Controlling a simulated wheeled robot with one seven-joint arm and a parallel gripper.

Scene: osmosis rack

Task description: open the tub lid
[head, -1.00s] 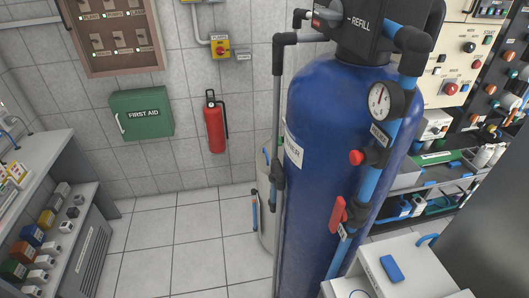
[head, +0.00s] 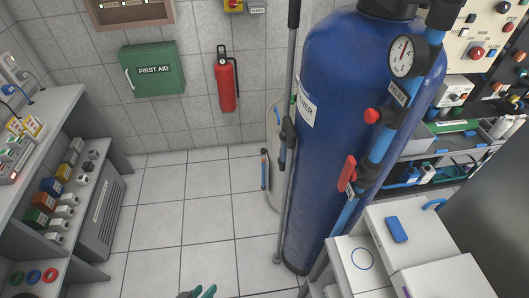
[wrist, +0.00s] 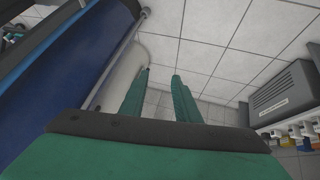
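A pale, rounded container that looks like the tub (head: 272,165) stands on the floor behind the tall blue tank, which hides most of it. Its lid cannot be made out. In the wrist view a pale cylinder, apparently the same tub (wrist: 122,72), shows beyond the left finger.
The blue tank (head: 335,130) with pipes and red valve handles stands right of the tub. White boxes (head: 395,215) are at the lower right. A shelf unit (head: 105,205) is on the left. The tiled floor (head: 190,220) between is clear.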

